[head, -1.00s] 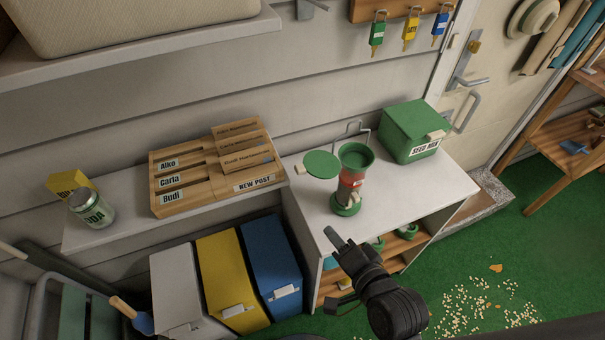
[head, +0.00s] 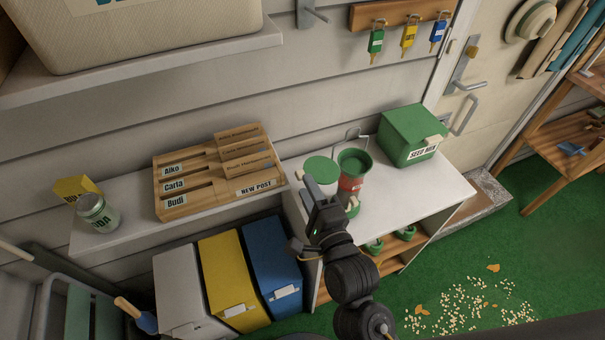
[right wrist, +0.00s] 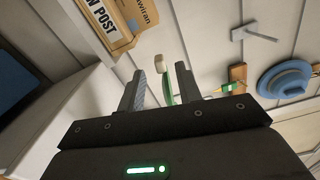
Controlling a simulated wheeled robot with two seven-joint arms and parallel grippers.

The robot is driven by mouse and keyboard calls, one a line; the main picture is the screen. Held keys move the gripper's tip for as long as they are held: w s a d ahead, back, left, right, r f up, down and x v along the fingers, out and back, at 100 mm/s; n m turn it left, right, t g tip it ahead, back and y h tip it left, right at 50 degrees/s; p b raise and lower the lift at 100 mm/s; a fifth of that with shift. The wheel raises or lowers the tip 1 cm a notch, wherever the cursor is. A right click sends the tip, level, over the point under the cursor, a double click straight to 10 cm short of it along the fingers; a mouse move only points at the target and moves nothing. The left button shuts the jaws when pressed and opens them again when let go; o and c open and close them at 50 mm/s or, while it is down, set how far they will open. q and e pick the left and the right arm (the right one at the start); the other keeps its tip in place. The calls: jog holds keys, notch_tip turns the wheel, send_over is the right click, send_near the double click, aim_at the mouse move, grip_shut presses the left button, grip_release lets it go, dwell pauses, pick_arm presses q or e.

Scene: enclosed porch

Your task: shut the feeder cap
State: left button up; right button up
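The green feeder cap (head: 322,168) stands open at the left of the feeder's green rim (head: 355,161). The feeder has a red label (head: 351,184) and stands on the white counter. In the right wrist view the cap shows edge-on as a thin green strip (right wrist: 168,88), with its cream tab (right wrist: 158,62) beyond the fingertips. My right gripper (head: 316,184) is just in front of and below the cap, covering part of the feeder's lower left. Its two fingers are apart, with the cap's edge seen between them; contact cannot be told. My left gripper is not in view.
A green seed mix box (head: 409,139) stands right of the feeder on the white counter (head: 425,184). A wooden post rack (head: 205,195) is on the shelf to the left. A wire hook rises behind the feeder. Bins stand below left.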

jog(key=shift+p+x, duration=0.4)
jog(key=shift+x, duration=1.35)
grip_shut()
